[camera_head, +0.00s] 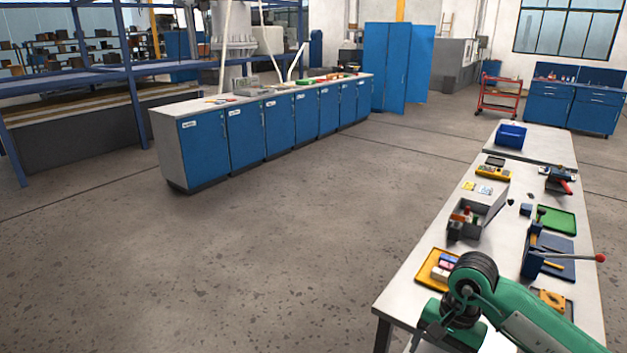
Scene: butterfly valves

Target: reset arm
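A green arm (530,315) with a dark ribbed joint (473,262) reaches in from the lower right corner, over the near end of the right workbench. I take it to be my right arm. Below the joint, small dark and green parts (450,320) hang by the bench's near edge. I cannot make out two fingertips there, nor whether anything is held. My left arm and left gripper are not in view. I cannot pick out a butterfly valve with certainty.
The right workbench (425,272) carries a yellow tray (427,274), a green tray (558,222), a vise-like tool with a red-tipped lever (575,256) and a blue bin (511,134). Blue cabinets (203,150) stand at left. The floor (270,250) between them is clear.

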